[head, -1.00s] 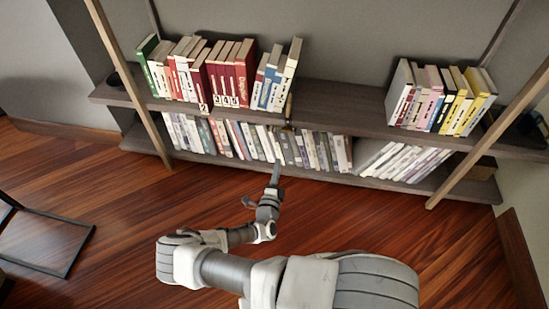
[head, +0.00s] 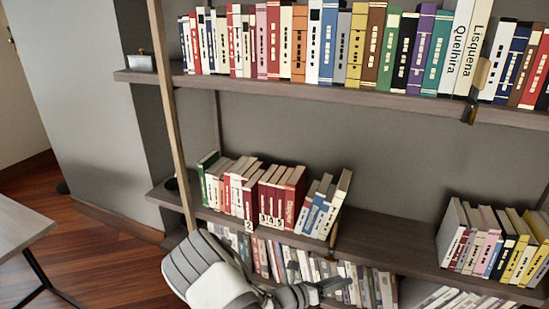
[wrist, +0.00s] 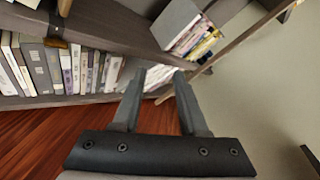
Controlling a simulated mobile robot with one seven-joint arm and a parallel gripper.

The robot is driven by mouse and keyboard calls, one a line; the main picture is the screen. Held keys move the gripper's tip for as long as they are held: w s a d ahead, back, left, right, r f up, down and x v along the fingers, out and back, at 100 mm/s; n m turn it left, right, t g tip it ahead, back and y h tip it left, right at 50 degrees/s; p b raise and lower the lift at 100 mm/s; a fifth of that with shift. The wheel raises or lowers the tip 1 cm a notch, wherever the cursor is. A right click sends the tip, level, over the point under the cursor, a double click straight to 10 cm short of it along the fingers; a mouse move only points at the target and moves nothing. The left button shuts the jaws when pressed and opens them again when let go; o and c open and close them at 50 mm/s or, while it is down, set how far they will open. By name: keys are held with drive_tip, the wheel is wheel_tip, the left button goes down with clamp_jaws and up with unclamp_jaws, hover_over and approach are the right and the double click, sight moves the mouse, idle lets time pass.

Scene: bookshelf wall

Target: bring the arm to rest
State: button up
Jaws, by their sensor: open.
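My gripper (wrist: 159,76) is open in the wrist view, with two dark fingers apart and nothing between them. It points toward the lower part of the bookshelf (wrist: 110,25), and the gap to the shelf cannot be told. In the head view my arm (head: 212,282) is bent in the lower left centre, with the gripper end (head: 325,287) in front of the bottom row of books. The arm hides part of that row, and its lower links are out of frame.
The middle shelf board (head: 375,238) carries a left book group (head: 270,195) and a right group (head: 500,240), with bare board between. The top shelf (head: 300,87) is full of books. A table (head: 20,225) stands at left. Wooden floor (head: 120,262) is open between table and shelf.

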drive_tip(key=s+a+r+m+g+y, duration=0.15)
drive_tip(key=s+r+m+y, duration=0.55)
drive_tip(key=s+r+m, duration=0.75)
drive_tip(key=s+a+r+m+y, duration=0.3)
drive_tip(key=s+r+m+y, duration=0.6)
drive_tip(key=r+m, duration=0.9)
wheel_tip(320, 180, up, 25)
drive_tip(key=s+n+h+p, duration=0.1)
drive_tip(key=s+n+p, duration=0.1)
drive_tip(key=p, duration=2.2)
drive_tip(key=shift+d+h, duration=0.2)
drive_tip(key=shift+h, duration=0.2)
